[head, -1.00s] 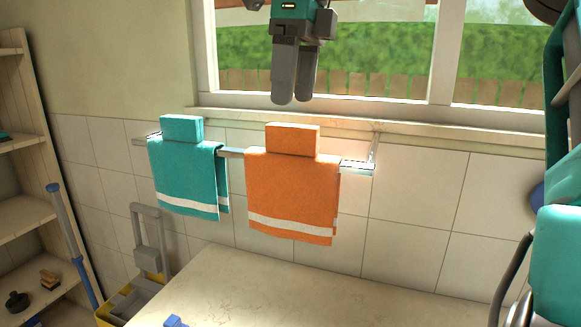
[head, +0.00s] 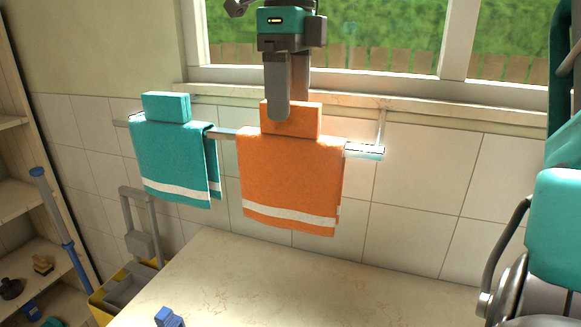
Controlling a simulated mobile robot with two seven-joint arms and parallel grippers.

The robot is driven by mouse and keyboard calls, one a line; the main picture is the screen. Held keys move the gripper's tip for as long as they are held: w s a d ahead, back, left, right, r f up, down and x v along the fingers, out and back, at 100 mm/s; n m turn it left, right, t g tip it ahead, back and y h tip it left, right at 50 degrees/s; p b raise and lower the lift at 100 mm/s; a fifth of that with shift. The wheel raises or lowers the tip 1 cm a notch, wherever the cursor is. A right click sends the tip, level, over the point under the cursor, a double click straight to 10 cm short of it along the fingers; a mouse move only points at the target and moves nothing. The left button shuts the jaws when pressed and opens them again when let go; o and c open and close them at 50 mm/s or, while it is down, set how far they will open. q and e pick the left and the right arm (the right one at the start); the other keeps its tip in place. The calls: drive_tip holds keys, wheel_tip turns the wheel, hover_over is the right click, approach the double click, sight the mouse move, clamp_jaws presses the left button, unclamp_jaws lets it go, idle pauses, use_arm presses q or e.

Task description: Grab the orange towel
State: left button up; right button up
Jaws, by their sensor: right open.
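The orange towel (head: 290,180) hangs over a wall rail, with a white stripe near its lower edge and an orange block-like part (head: 305,122) standing up at its top. My right gripper (head: 288,109) comes down from above, open, at this upper part. One finger overlaps the block's front face in the picture; the other ends at its top edge and seems to be behind it. I cannot tell whether either finger touches it. My left gripper is not in view.
A teal towel (head: 172,165) hangs just left on the same rail (head: 365,151). A window sill (head: 420,112) runs close above. A pale marble-like counter (head: 270,280) lies below. A shelf (head: 25,200) and a yellow bucket (head: 103,308) are at left.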

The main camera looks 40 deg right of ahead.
sight(291, 128)
drive_tip(key=f, duration=0.4)
drive_tip(key=shift+s+a+f, duration=0.2)
drive_tip(key=shift+s+f, duration=0.05)
drive_tip(key=shift+s, duration=0.15)
drive_tip(key=shift+f, duration=0.35)
clamp_jaws()
